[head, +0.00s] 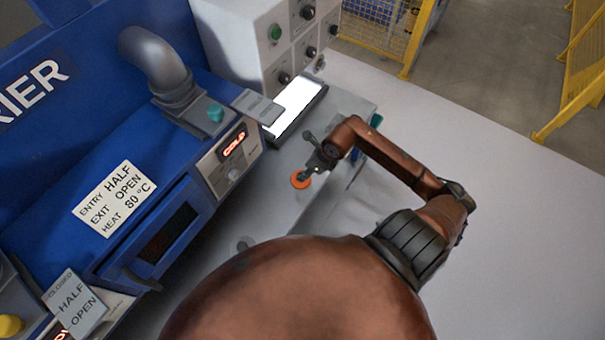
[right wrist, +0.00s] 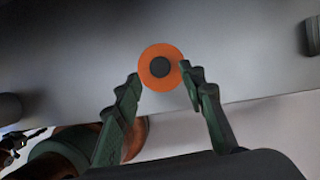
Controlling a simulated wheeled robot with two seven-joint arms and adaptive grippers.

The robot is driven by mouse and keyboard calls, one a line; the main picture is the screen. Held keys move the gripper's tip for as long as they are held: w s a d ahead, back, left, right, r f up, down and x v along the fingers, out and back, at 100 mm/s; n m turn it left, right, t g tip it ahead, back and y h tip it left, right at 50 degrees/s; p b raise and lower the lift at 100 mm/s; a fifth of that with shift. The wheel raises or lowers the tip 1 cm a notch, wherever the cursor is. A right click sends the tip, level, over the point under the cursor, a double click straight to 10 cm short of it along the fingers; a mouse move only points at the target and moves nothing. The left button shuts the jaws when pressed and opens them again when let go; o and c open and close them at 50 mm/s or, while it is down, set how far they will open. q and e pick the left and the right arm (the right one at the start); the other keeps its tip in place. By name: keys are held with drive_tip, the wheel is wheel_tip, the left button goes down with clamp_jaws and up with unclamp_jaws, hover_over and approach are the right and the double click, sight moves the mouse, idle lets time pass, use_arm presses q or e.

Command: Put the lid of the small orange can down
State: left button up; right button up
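One round orange piece (head: 299,182) shows at the light grey worktop, below the tips of my right gripper (head: 308,171). In the right wrist view it is an orange disc (right wrist: 147,76) with a dark round centre. The fingers of my right gripper (right wrist: 160,72) stand on both sides of the disc, their tips at or very near its edge. I cannot tell whether they press on it. I cannot tell the lid from the can; only one orange disc shows. My left gripper is not in view.
A blue machine (head: 150,195) with a COLD display and text labels stands left of the worktop. A bright white panel (head: 296,104) lies behind the gripper, before a grey control box (head: 250,40). Yellow barriers (head: 575,75) stand far right.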

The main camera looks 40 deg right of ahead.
drive_tip(key=a+v, duration=0.1)
drive_tip(key=v, duration=0.6)
drive_tip(key=shift+d, duration=0.45)
drive_tip(key=shift+r, duration=0.1)
